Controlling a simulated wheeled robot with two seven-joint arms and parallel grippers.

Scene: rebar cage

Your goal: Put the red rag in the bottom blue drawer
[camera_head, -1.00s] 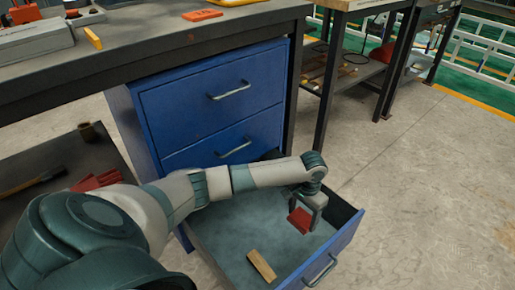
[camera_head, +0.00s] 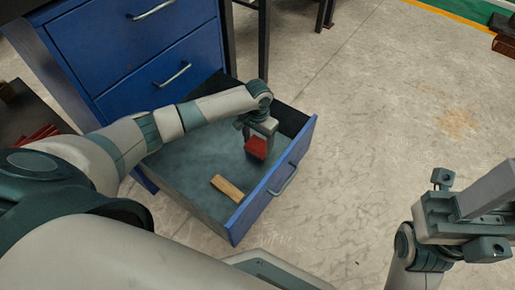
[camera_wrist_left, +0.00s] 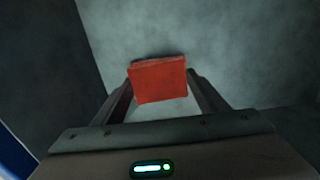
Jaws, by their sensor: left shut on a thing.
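The red rag (camera_head: 257,147) is a small, flat red piece between the fingers of my left gripper (camera_head: 259,144). It also shows in the left wrist view (camera_wrist_left: 158,80), pinched between the two finger tips. My left gripper is shut on it and is inside the bottom blue drawer (camera_head: 243,213), near its front right side. The drawer is pulled open and its grey floor shows below the rag. I cannot tell whether the rag touches the floor. My right gripper (camera_head: 465,215) is at the lower right, away from the drawer; its fingers cannot be made out clearly.
A wooden block (camera_head: 227,188) lies in the drawer near its front. The blue cabinet (camera_head: 120,50) with shut upper drawers stands behind. Red items (camera_head: 38,136) lie on a dark shelf at the left. The concrete floor right of the drawer is clear.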

